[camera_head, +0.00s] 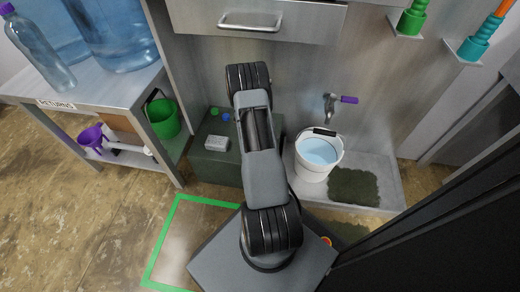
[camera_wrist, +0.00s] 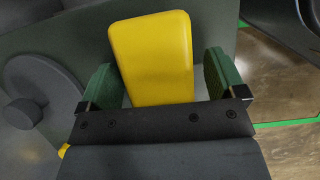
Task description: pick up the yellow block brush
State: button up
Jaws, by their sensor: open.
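The yellow block brush (camera_wrist: 152,50) shows in the wrist view as a smooth yellow block with rounded corners. It lies between the two green-padded fingers of my gripper (camera_wrist: 158,80), which is open. A narrow gap shows on the left side and a wider one on the right, so the pads look apart from it. The near end of the block is hidden behind the dark gripper body. Its bristles do not show. In the head view my arm hides the gripper, and I cannot see the brush there.
A white bucket of water (camera_head: 318,158) stands on the right, beside a dark mat (camera_head: 353,186). A returns table (camera_head: 113,92) is at left.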

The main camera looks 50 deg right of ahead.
jog(key=shift+f, duration=0.25)
dwell(0.4)
jog(key=c, duration=1.1)
